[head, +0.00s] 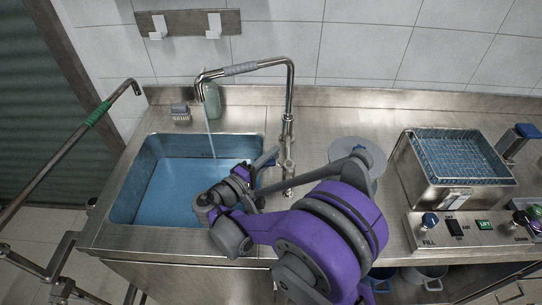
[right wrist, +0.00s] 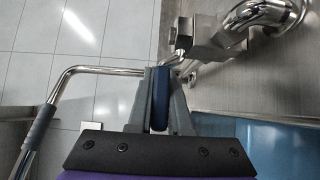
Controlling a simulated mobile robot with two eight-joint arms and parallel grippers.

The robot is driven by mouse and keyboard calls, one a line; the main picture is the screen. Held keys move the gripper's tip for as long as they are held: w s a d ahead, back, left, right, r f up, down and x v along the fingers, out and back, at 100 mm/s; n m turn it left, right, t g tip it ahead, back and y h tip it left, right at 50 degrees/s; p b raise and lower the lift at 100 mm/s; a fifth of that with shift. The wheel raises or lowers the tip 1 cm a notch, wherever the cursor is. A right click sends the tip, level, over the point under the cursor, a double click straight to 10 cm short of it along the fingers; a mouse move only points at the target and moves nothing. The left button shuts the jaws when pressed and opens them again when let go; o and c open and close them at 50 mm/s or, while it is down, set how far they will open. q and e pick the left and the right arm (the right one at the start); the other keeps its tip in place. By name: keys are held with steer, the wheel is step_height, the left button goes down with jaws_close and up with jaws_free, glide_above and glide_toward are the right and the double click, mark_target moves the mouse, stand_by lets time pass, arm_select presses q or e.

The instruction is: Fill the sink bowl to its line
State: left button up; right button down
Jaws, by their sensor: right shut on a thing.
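The sink bowl (head: 122,205) is a steel basin with blue inside, at the left of the counter. A thin stream of water (head: 209,135) falls from the spout of the steel tap (head: 289,90) into it. I cannot make out a fill line or the exact water level. My right gripper (head: 262,163) is at the tap's base by the bowl's right edge, shut on the blue tap lever (head: 268,155). In the right wrist view the blue lever (right wrist: 160,98) sits between the fingers. My left gripper is not in view.
A rod with a green sleeve (head: 98,114) reaches in at left.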

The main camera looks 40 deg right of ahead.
stand_by(0.8)
steer(key=shift+w+d+f+m+g+b, duration=0.1)
steer(key=shift+d+m+g+b, duration=0.15)
steer(key=shift+g, duration=0.25)
steer(key=shift+w+d+m+g+b, duration=0.1)
steer(key=shift+m+g, duration=0.25)
steer(key=shift+g, duration=0.15)
steer(key=shift+s+g, duration=0.1)
steer(key=shift+g, duration=0.2)
steer(key=c, duration=0.8)
jaws_free()
steer(key=shift+c, duration=0.2)
steer(key=shift+a, duration=0.1)
steer(key=a, duration=1)
steer(key=shift+a+b, duration=0.3)
steer(key=shift+b, duration=0.05)
steer(key=shift+s, duration=0.1)
